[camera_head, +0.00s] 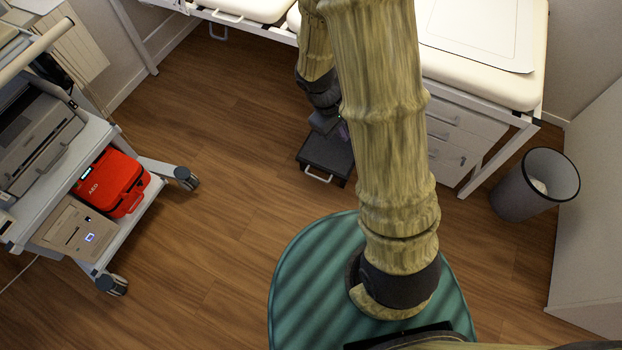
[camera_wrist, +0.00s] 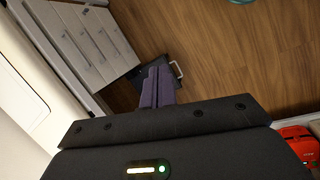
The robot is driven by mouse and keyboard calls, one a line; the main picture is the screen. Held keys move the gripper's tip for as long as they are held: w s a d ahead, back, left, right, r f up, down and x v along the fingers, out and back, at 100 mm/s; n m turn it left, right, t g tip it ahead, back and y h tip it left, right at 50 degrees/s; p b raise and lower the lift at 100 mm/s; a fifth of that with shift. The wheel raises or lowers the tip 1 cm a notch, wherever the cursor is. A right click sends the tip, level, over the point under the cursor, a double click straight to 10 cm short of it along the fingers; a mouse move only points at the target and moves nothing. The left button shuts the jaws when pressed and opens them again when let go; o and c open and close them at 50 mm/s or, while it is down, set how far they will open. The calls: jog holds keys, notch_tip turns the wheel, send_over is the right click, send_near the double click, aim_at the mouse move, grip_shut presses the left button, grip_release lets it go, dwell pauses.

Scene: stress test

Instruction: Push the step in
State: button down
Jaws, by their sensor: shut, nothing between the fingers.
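The step (camera_head: 316,160) is a dark, flat, box-like tread with a pale handle (camera_head: 318,178) on its front. It sits low at the exam table's front edge, sticking out over the floor. In the wrist view the step (camera_wrist: 121,96) is partly hidden behind my fingers, with its handle (camera_wrist: 177,69) to their right. My gripper (camera_wrist: 158,72) is shut and empty, its purple fingers together and pointing toward the step. In the head view my gripper (camera_head: 343,131) is above the step's back part, mostly hidden by my arm. I cannot tell whether the fingers touch the step.
The exam table (camera_head: 484,78) stands at the back, with white drawers (camera_head: 447,150) below it to the right of the step. A waste bin (camera_head: 522,190) stands at the right. A trolley with a red AED bag (camera_head: 112,183) is at the left. The wooden floor (camera_head: 220,150) between is clear.

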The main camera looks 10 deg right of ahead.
jog(key=w+f+n+t+h+b, duration=0.25)
jog(key=w+f+n+b, duration=0.25)
jog(key=f+b, duration=0.75)
jog(key=w+f+n+t+h+b, duration=0.1)
jog(key=w+f+n+h+b, duration=0.4)
jog(key=f, duration=1.5)
jog(key=n+t+y+b, duration=0.3)
jog(key=n+t+b, duration=0.75)
jog(key=b, duration=0.75)
send_near(314, 166)
jog(key=s+a+r+n+g, duration=0.2)
jog(key=shift+a+m, duration=0.25)
jog(key=b+x, duration=0.6)
jog(key=x, duration=0.3)
jog(key=shift+w+d+f, duration=0.15)
jog(key=shift+w+d, duration=0.1)
jog(key=shift+d, duration=0.05)
jog(key=shift+w+d, duration=0.1)
jog(key=shift+w, duration=0.05)
